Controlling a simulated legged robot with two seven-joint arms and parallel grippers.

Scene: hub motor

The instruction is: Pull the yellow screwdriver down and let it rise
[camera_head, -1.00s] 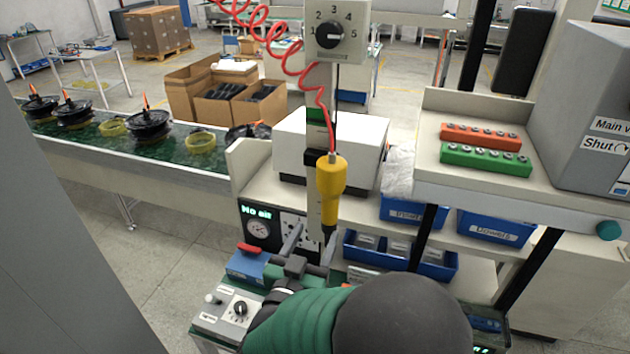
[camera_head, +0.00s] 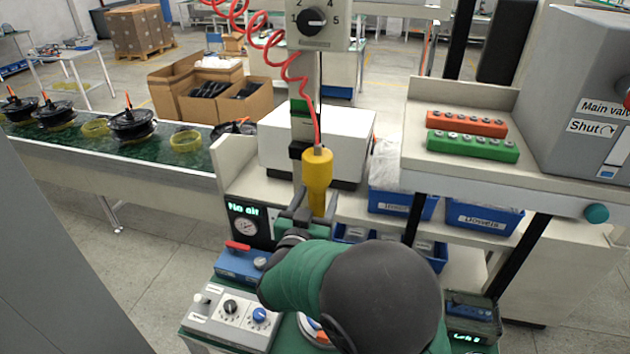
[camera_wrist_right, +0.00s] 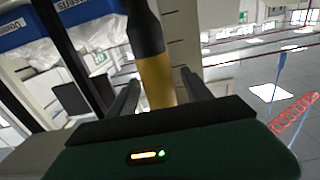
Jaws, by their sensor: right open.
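The yellow screwdriver (camera_head: 317,176) hangs upright from a thin cable below a dial box, with a coiled red hose joined to its top. My right gripper (camera_head: 308,204) is at the lower part of the screwdriver in the head view, its fingers open. In the right wrist view the screwdriver (camera_wrist_right: 156,72), yellow with a black part, stands between the two spread fingers of the right gripper (camera_wrist_right: 155,90). Contact with the fingers cannot be made out. The screwdriver's lower end is hidden behind my arm in the head view. My left gripper is not in view.
The dial box (camera_head: 316,22) is above the screwdriver. A white box (camera_head: 345,135) stands behind it. A control panel (camera_head: 232,312) and a blue block (camera_head: 240,264) lie below on the left. Blue bins (camera_head: 484,216) and a shelf with orange and green holders (camera_head: 472,146) are at right.

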